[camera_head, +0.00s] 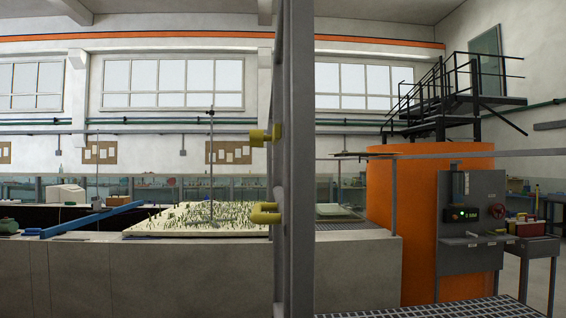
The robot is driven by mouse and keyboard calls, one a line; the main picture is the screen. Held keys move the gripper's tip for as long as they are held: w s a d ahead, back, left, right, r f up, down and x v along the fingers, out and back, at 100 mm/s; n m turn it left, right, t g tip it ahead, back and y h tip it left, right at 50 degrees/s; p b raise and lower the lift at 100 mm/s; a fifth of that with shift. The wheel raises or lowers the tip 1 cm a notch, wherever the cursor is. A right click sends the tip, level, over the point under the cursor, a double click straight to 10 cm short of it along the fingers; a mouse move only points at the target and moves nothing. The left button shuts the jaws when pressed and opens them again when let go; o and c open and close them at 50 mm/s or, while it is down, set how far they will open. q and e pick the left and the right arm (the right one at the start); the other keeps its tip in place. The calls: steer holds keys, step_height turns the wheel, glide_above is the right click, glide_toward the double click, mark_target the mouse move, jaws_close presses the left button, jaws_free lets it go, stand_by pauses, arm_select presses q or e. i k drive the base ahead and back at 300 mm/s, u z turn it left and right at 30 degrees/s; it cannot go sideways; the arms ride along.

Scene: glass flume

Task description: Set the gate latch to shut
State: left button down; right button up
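A grey upright post (298,90) stands close in front of me and runs the full height of the view. A yellow knob-like fitting (258,137) sticks out from its left side at mid height. Below it, a yellow forked fitting (264,217) sits on the same side, apart from the upper one. I cannot tell for certain which of these is the gate latch, or its setting. Neither of my grippers is in view.
A grey-walled flume basin (150,275) with a pale planted bed (200,219) lies behind the post. At right stand an orange tank (400,220), a grey control panel (470,190) with a green light and a red handwheel (496,211). Metal grating (430,308) lies at the bottom.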

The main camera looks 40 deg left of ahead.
mark_target(257, 137)
steer(key=k, duration=1.3)
steer(key=u, duration=0.8)
steer(key=i, duration=1.15)
steer(key=u, duration=0.05)
